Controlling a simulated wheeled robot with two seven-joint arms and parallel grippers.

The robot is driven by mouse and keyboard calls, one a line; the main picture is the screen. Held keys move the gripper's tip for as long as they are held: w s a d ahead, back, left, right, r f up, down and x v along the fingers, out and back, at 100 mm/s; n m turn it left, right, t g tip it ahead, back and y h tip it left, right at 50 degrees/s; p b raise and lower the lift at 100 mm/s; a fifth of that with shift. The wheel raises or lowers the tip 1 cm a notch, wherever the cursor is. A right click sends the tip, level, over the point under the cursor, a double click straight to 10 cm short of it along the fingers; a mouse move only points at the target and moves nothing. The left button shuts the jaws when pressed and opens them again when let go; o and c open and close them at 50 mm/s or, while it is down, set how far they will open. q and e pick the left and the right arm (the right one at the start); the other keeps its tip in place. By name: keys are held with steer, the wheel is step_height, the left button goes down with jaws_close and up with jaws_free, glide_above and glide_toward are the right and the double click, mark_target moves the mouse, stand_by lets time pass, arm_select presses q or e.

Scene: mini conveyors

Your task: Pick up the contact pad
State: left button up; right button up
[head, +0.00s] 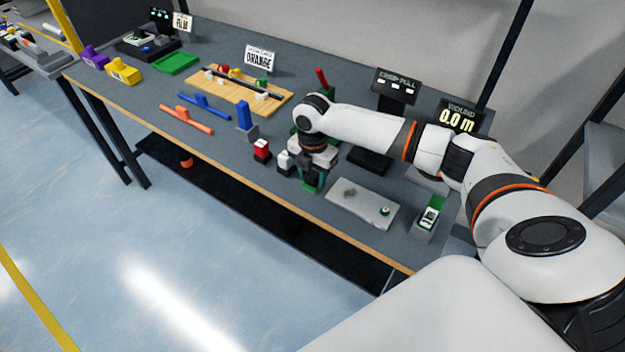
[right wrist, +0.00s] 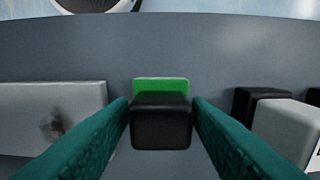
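A small black block with a green part (right wrist: 161,112), which I take for the contact pad, is centred in the right wrist view. In the head view, only a bit of green (head: 310,187) shows under my right gripper (head: 312,180). In the right wrist view, the two teal fingers (right wrist: 161,104) point down on either side of the black block. Thin gaps seem to show between the fingers and its sides, so the gripper looks open around it. The block's underside is hidden. My left gripper is not in view.
A pale grey plate (head: 362,203) with a dark smudge lies to the right of the gripper. White-and-black (head: 285,162) and red-and-black (head: 262,150) blocks stand close to its left. A green-and-white item (head: 431,214) stands farther right. The table's front edge is near.

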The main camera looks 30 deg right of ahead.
mark_target(312, 173)
steer(key=c, duration=0.7)
step_height(312, 173, up, 10)
steer(key=shift+r, duration=0.1)
